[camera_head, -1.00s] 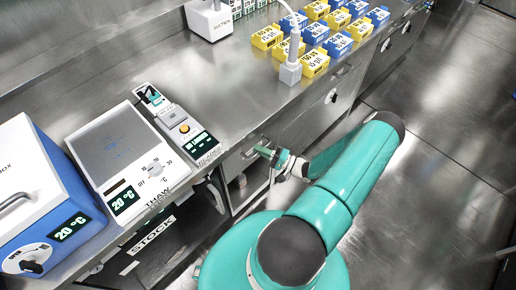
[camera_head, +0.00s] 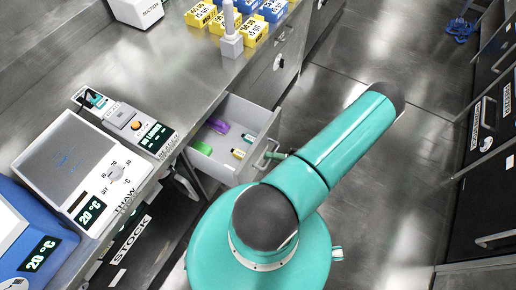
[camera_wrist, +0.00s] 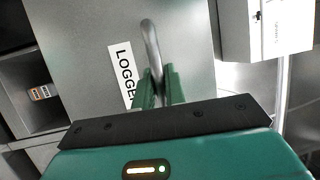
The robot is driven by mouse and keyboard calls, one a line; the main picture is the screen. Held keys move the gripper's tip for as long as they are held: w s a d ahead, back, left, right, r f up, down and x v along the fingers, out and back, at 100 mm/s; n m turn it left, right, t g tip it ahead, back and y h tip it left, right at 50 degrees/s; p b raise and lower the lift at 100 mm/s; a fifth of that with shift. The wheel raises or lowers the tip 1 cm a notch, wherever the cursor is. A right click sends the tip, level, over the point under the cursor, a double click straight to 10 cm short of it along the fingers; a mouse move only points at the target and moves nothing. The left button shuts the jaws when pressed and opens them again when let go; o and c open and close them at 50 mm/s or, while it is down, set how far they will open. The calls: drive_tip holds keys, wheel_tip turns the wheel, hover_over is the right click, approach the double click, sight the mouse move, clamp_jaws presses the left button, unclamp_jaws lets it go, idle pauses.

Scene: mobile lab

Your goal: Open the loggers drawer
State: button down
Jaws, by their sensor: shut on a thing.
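The loggers drawer (camera_head: 256,118) stands pulled out below the counter in the head view, its inside showing. A purple item (camera_head: 217,126), a green item (camera_head: 201,148) and small yellow-marked items (camera_head: 238,154) lie in it. In the wrist view its grey front (camera_wrist: 90,65) carries a partly hidden label (camera_wrist: 122,72) reading "LOGGE". My gripper (camera_wrist: 158,85) is shut on the drawer's curved metal handle (camera_wrist: 150,40). In the head view the handle (camera_head: 270,150) shows at the drawer front, with the gripper largely hidden behind my arm.
The counter above holds a thaw plate (camera_head: 75,160), a small device with an orange button (camera_head: 130,125) and yellow and blue boxes (camera_head: 250,30). A stock compartment (camera_head: 130,245) is at lower left. Open floor (camera_head: 400,150) lies to the right, with dark cabinets (camera_head: 490,150) beyond.

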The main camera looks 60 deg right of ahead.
drive_tip(key=shift+s, duration=1.25)
drive_tip(key=c, duration=1.5)
unclamp_jaws()
drive_tip(key=shift+o, duration=0.2)
drive_tip(key=v, duration=1.4)
drive_tip(key=shift+w, duration=0.1)
